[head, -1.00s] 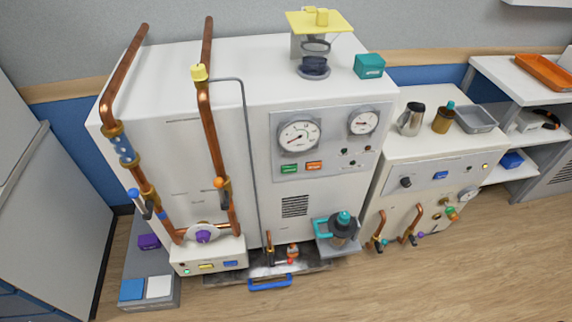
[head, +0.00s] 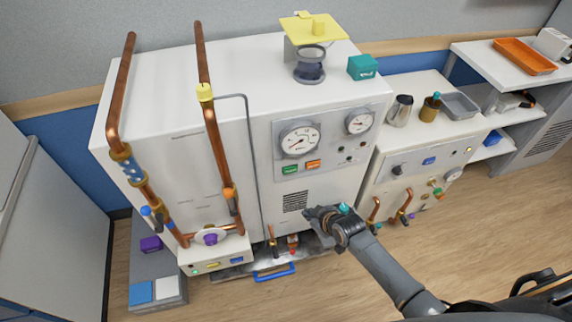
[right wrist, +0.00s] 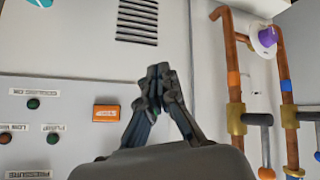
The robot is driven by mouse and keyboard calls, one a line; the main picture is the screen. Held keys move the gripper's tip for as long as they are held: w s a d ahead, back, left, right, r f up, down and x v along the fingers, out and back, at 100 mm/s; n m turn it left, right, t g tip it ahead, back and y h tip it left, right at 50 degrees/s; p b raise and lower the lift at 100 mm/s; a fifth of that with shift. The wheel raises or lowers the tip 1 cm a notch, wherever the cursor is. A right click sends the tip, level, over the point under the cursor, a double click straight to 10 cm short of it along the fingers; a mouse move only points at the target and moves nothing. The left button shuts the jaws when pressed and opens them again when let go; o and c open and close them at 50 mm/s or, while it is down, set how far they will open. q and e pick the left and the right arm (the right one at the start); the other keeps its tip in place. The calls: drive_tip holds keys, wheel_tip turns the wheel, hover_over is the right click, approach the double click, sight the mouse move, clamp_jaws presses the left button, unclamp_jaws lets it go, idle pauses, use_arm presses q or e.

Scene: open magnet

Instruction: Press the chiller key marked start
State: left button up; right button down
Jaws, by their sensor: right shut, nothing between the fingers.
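The large white cabinet (head: 245,75) carries a grey panel with a green key (head: 290,169) and an orange key (head: 313,164) side by side. Their lettering is too small to read. My right gripper (head: 312,213) is below and in front of these keys in the head view, near the vent slots, shut and empty. In the right wrist view the right gripper (right wrist: 157,70) points across the panel, with the orange key (right wrist: 106,112) left of its fingers. The green key is mostly or wholly hidden behind the gripper there. My left gripper is not in view.
Two gauges (head: 300,139) sit above the keys, with small indicators to their right. Copper pipes (head: 215,140) and a thin grey pipe run down the cabinet's left. A blue-handled tray (head: 274,272) lies below. A second cabinet (head: 405,155) stands at right.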

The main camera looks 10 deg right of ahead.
sight(290, 170)
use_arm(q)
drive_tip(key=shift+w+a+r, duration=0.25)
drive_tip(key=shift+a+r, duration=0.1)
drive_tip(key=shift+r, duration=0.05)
use_arm(e)
drive_tip(key=shift+n, duration=0.3)
drive_tip(key=r, duration=0.1)
drive_tip(key=w+a+r, duration=0.1)
drive_tip(key=r, duration=0.1)
drive_tip(key=w+r, duration=0.1)
drive_tip(key=shift+w+a+r, duration=0.1)
drive_tip(key=shift+a+r, duration=0.05)
drive_tip(key=shift+a, duration=0.1)
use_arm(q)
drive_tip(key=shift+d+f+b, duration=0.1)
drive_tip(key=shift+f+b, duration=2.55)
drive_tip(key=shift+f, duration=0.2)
use_arm(e)
drive_tip(key=w, duration=0.8)
drive_tip(key=shift+w, duration=0.4)
drive_tip(key=shift+w+a, duration=0.1)
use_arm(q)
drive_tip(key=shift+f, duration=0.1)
use_arm(e)
drive_tip(key=shift+w, duration=0.35)
